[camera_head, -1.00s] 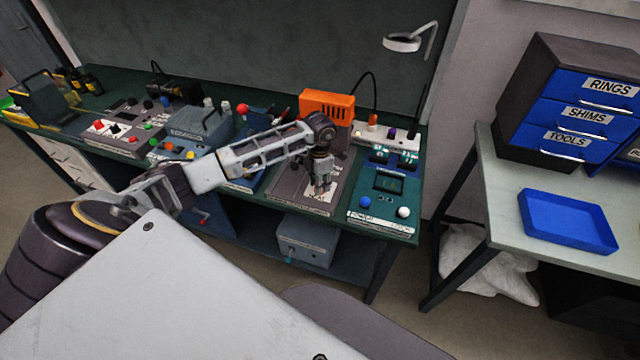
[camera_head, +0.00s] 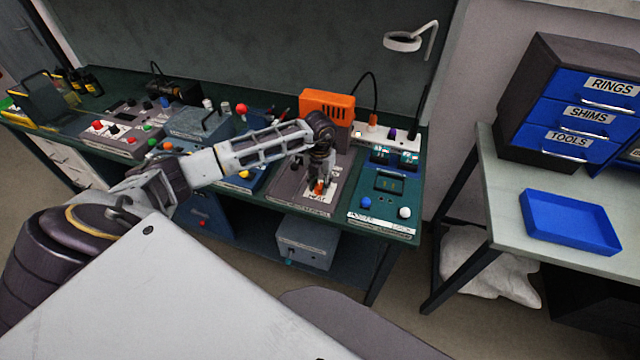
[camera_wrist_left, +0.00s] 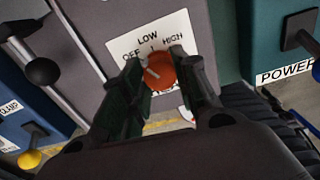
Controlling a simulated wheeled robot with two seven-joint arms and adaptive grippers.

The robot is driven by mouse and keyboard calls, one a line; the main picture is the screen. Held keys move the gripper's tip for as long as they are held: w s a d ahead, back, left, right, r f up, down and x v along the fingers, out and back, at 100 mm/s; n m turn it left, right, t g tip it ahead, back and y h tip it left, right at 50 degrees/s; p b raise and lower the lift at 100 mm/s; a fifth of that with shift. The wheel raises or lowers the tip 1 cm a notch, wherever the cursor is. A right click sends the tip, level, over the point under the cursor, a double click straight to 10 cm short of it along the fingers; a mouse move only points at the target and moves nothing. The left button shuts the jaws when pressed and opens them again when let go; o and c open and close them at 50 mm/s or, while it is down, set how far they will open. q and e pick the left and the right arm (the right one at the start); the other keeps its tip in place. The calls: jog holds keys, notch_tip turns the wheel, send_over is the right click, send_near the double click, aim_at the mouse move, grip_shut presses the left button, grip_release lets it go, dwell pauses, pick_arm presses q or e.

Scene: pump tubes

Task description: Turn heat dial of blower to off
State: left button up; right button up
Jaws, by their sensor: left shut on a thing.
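The heat dial (camera_wrist_left: 160,72) is a round orange-red knob with a pale pointer line, in front of a white label plate (camera_wrist_left: 128,38) reading OFF, LOW and HIGH. The pointer slants up and left, between OFF and LOW as seen here. My left gripper (camera_wrist_left: 158,85) is shut on the dial, one finger on each side. In the head view the left gripper (camera_head: 320,187) points down at the grey blower panel (camera_head: 290,180), with a bit of orange dial at its tips. The orange blower housing (camera_head: 327,104) stands behind. My right gripper does not show.
A teal panel with a blue button (camera_head: 366,202) and a white button (camera_head: 404,212) is just right of the blower panel. A blue panel with a yellow knob (camera_wrist_left: 29,159) is on its left. A blue tray (camera_head: 570,221) is on a separate table.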

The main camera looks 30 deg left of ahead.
aim_at(320, 185)
pick_arm(q)
jog(key=shift+n, duration=1.5)
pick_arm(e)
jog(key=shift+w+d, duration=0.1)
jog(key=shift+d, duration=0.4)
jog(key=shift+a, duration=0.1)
pick_arm(q)
jog(key=o, duration=1)
jog(key=shift+o, duration=0.2)
jog(key=shift+r, duration=0.75)
notch_tip(320, 185, up, 11)
jog(key=shift+f, duration=0.2)
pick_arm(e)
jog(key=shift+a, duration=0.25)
